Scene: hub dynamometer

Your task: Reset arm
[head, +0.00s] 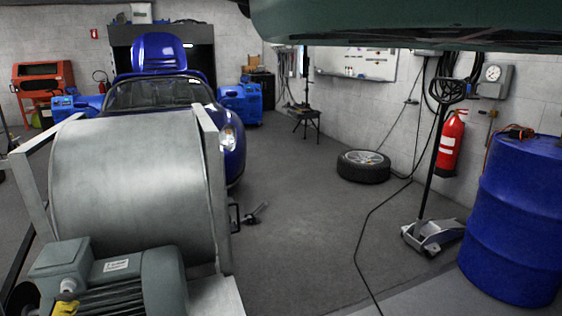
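I see no gripper of mine in the head view. A dark green shape fills the top right edge of the picture, and I cannot tell what it is. The task names no separate object. A large grey metal drum (135,185) in a light frame stands at the left front. A green-grey electric motor (105,280) sits before it at the bottom left. Whether my gripper holds anything is hidden.
A blue car (165,90) stands behind the drum. A blue barrel (515,220), floor jack (435,235), fire extinguisher (452,142) and wheel (363,166) line the right side. A black cable (362,240) crosses the floor. The middle floor (300,220) is mostly clear.

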